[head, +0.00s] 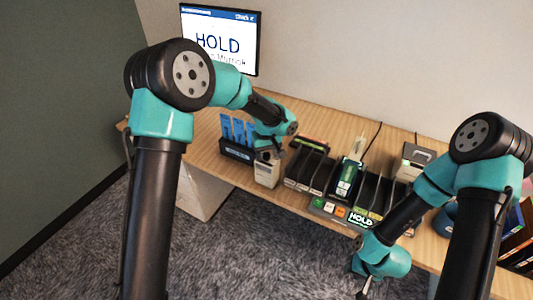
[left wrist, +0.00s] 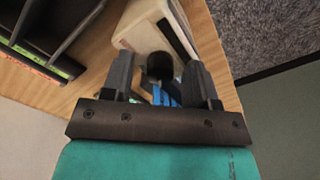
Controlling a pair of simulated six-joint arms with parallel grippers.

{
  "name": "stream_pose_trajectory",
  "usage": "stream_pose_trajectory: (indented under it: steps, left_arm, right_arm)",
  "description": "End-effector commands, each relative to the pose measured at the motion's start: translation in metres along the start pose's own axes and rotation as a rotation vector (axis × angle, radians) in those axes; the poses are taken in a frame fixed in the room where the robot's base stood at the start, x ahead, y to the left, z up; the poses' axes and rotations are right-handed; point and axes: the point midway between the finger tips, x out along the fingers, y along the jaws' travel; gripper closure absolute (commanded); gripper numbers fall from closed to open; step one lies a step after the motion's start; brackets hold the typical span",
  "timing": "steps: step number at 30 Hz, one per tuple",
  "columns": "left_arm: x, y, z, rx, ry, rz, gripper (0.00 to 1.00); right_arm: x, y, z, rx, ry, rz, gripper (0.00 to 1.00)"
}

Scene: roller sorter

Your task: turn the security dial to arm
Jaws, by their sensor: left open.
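A cream box (head: 266,174) stands at the table's front edge, below my left gripper (head: 268,154). In the left wrist view the cream box (left wrist: 135,30) is at the top, with a dark front panel. A black round knob (left wrist: 160,66), apparently the security dial, lies between the two open fingers of my left gripper (left wrist: 161,78). I cannot tell whether the fingers touch it, and its markings are not readable. My right gripper (head: 364,284) hangs low in front of the table, away from the box; its finger opening is unclear.
A dark holder with blue cards (head: 236,153) stands left of the box. Black sorter trays (head: 308,166) and a HOLD sign (head: 361,220) stand to the right. A wall screen (head: 222,42) also reads HOLD. Bare table (head: 200,160) lies at the far left.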

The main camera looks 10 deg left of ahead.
Motion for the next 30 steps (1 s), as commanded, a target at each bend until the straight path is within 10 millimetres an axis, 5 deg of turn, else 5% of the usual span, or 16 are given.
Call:
stream_pose_trajectory:
  steps: [3, 18, 30]
  left_arm:
    - [-0.0002, 0.0000, 0.0000, 0.000, 0.000, 0.000, 0.47]
    - [-0.0004, 0.0002, 0.0001, 0.000, 0.000, 0.000, 0.95]
    - [-0.0005, 0.0002, 0.0000, 0.050, 0.000, 0.000, 0.96]
  right_arm:
    - [0.0000, 0.0000, 0.0000, 0.000, 0.000, 0.000, 0.69]
    - [0.0000, 0.0000, 0.0000, 0.000, 0.000, 0.000, 0.69]
    - [0.0000, 0.0000, 0.0000, 0.000, 0.000, 0.000, 0.69]
